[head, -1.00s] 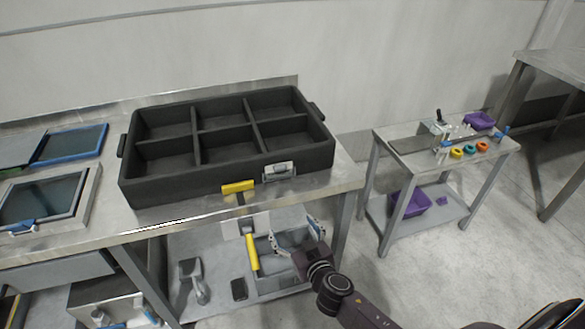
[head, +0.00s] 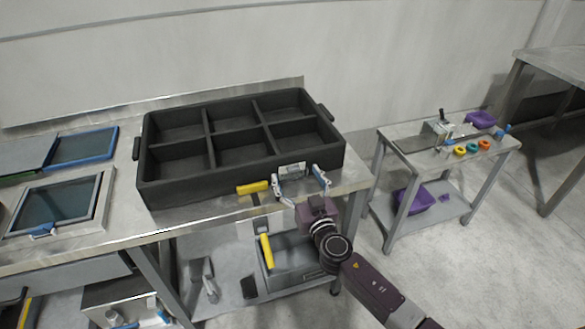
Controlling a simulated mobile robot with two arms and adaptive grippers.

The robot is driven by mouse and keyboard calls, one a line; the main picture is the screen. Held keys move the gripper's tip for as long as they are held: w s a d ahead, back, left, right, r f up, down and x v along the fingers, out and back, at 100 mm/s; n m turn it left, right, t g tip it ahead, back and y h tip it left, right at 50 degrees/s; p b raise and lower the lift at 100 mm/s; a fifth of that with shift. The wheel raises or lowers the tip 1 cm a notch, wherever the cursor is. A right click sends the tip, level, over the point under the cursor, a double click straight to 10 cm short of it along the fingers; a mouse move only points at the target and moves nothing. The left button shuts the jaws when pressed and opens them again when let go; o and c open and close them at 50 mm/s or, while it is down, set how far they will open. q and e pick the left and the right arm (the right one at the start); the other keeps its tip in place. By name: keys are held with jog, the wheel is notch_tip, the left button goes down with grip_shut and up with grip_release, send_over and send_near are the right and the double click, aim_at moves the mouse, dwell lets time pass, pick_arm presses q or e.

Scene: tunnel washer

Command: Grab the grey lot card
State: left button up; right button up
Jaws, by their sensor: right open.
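The small grey card (head: 292,169) is at the front right of the black six-compartment tray (head: 163,195), against its front wall. My right gripper (head: 300,182) is open at the table's front edge. Its two fingers are spread, one to the left and one to the right of the card in the picture. I cannot tell whether either finger touches the card. The gripper's body and fingers cover the area just below the card. My left gripper is not in view.
A yellow-handled tool (head: 253,187) lies at the table edge left of my right gripper. A grey bin (head: 290,262) with a yellow handle is on the shelf below. Blue-framed screens lie at left. A small cart (head: 400,160) stands right, with free floor around it.

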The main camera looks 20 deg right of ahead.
jog(key=shift+w, duration=0.85)
jog(key=c, duration=0.9)
jog(key=shift+c, duration=0.2)
